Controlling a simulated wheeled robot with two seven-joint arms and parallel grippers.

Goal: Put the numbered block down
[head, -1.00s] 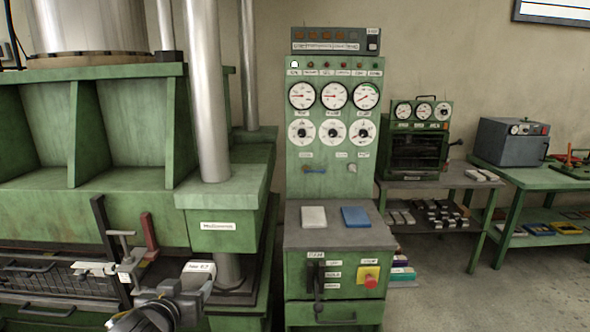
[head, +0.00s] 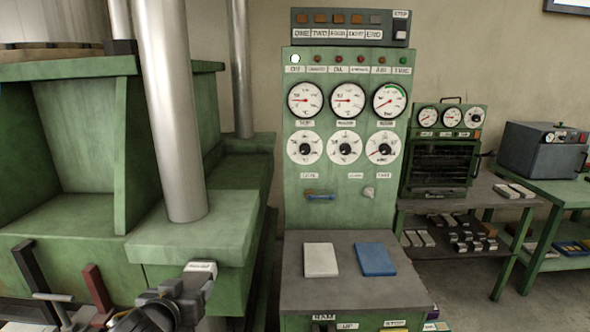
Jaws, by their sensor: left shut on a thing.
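My left gripper (head: 193,284) comes in from the bottom left and is shut on the numbered block (head: 201,267). The block has a pale top with a small dark marking, too small to read here. It is held up in front of the green press and to the left of the console's grey desk top, apart from the desk. The gripper's fingers hide part of the block. My right gripper is not in view.
The grey desk top (head: 345,292) carries a white plate (head: 320,260) and a blue plate (head: 375,259). Behind it stands the green gauge panel (head: 343,170). At right, a table (head: 487,192) has several small blocks on its lower shelf. Two upright levers, black and red, stand at bottom left.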

